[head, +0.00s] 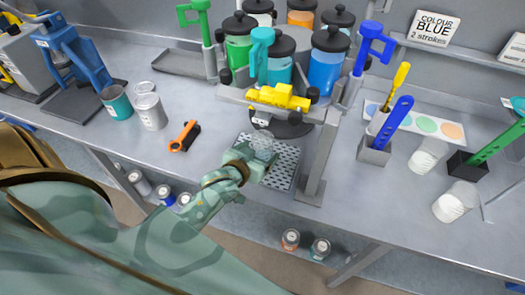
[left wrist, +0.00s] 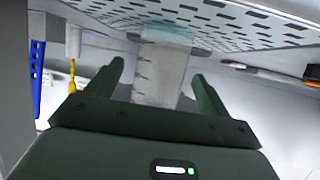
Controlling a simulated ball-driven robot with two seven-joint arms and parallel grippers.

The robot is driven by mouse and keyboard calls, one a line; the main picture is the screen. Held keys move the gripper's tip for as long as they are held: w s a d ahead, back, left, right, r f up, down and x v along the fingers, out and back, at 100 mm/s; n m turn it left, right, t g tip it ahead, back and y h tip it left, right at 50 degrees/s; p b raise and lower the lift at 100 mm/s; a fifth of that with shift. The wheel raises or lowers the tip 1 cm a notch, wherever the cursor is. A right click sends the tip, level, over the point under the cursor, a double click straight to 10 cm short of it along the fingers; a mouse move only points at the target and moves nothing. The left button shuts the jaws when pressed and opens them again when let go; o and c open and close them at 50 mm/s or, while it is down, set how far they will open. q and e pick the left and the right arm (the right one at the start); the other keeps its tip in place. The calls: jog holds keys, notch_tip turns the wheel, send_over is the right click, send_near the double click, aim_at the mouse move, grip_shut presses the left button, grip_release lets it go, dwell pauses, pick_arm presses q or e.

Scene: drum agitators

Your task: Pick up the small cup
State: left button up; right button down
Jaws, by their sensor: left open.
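The small cup (head: 263,141) is clear and stands on the perforated drip tray (head: 286,165) below the yellow dispenser (head: 277,97). In the left wrist view the cup (left wrist: 161,68) is whitish, see-through and has marked lines on its side. My left gripper (head: 255,160) is open at the cup, on the near side of the tray. In the left wrist view its two fingers (left wrist: 158,85) stand on either side of the cup, with a visible gap on each side. My right gripper is not in view.
A post (head: 316,165) stands just right of the tray. Coloured canisters (head: 327,62) stand behind the dispenser. An orange tool (head: 184,137) lies to the left. The counter left of the tray is mostly clear.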

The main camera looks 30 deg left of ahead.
pick_arm(q)
jog(key=x, duration=0.3)
jog(key=shift+s, duration=0.1)
jog(key=shift+s, duration=0.1)
jog(key=c, duration=1.1)
